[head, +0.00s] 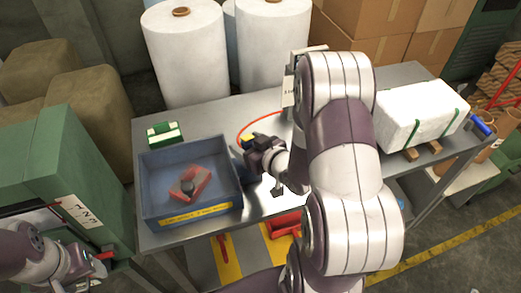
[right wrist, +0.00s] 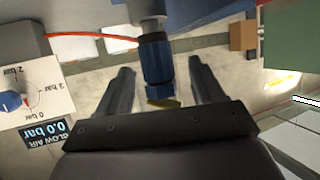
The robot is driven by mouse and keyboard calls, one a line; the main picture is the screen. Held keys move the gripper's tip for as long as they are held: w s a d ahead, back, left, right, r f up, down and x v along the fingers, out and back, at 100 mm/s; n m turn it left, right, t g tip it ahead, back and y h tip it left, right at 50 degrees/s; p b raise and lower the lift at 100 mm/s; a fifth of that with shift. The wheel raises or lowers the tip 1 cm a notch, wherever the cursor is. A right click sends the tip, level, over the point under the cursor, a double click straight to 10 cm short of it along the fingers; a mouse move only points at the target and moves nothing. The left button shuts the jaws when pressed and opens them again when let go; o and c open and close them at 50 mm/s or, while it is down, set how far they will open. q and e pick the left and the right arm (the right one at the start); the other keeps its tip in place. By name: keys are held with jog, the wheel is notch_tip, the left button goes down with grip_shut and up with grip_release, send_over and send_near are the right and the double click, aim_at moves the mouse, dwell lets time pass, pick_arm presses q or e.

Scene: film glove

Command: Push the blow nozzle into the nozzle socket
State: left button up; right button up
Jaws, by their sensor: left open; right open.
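My right gripper (head: 250,152) is over the bench, just right of the blue bin. In the right wrist view its two fingers (right wrist: 160,68) are open, one on each side of a blue fitting (right wrist: 155,62) with a pale grey end and a yellow piece. Gaps show between fitting and fingers. I cannot tell whether this fitting is the blow nozzle or its socket. A small yellow and blue piece (head: 247,141) shows at the right gripper in the head view. My left gripper (head: 78,268) is open and empty at the lower left, beside the green cabinet.
The blue bin (head: 190,218) holds a red item with a dark knob. A red hose (head: 250,125) curves across the bench behind the right gripper. The blow air panel (right wrist: 30,90) reads 0.0 bar. White rolls stand behind; a strapped white block (head: 420,108) lies right.

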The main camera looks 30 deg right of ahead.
jog(key=a+v, duration=0.1)
jog(key=v, duration=0.9)
jog(key=shift+d, duration=0.45)
